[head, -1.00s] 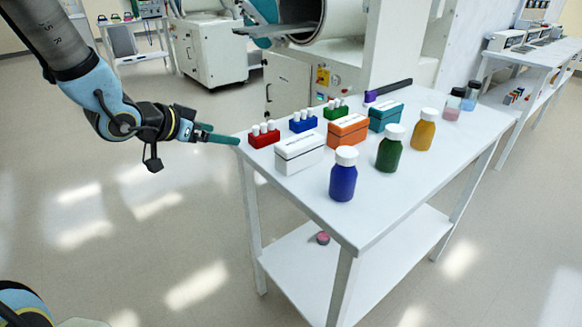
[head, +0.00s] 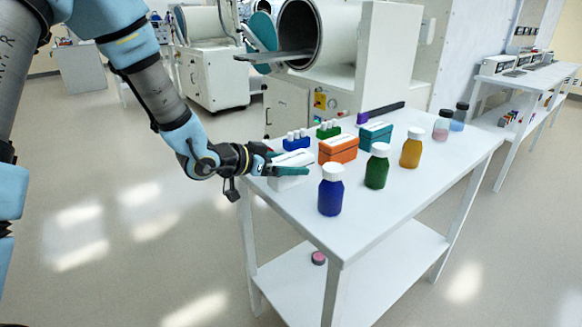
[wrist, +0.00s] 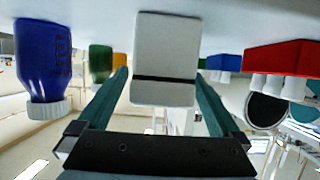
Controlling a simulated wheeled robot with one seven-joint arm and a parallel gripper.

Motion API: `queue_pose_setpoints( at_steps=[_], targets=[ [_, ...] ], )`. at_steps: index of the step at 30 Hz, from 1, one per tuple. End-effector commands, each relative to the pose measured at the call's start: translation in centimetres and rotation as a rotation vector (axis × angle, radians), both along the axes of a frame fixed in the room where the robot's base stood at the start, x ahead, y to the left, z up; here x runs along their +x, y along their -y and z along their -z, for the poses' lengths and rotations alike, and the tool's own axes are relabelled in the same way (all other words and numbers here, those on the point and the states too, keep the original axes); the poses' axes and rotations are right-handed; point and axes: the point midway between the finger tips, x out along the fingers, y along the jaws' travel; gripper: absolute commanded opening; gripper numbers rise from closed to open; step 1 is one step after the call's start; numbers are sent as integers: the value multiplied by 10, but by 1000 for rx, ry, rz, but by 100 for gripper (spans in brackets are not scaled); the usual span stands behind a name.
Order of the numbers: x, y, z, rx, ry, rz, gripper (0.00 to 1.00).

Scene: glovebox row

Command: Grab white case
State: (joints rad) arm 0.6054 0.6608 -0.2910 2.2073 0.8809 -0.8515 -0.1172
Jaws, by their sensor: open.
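The white case (head: 288,183) stands at the left end of the white table, partly hidden by my gripper in the head view. In the wrist view the white case (wrist: 165,55), with a dark seam across it, is upright between the two teal fingers. My gripper (head: 292,177) is open and reaches in from the left at table height. In the wrist view my gripper (wrist: 162,82) has one finger on each side of the case. I cannot tell whether either finger touches it.
A blue bottle (head: 330,190) stands right of the case, with green (head: 376,170) and yellow (head: 411,150) bottles beyond. An orange case (head: 338,148) and a teal case (head: 375,135) stand behind. A red rack (wrist: 284,58) shows in the wrist view. The right tabletop is freer.

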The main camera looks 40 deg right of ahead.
Motion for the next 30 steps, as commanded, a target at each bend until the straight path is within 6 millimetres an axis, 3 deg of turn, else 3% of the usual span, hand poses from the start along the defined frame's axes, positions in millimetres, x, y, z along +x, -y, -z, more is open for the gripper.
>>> queue_pose_setpoints(
  at_steps=[4, 11, 30],
  targets=[
    [-1, 11, 5, 1, -1, 0, 100],
    [0, 12, 6, 1, 0, -1, 100],
    [0, 11, 5, 1, 0, -1, 28]
  ],
)
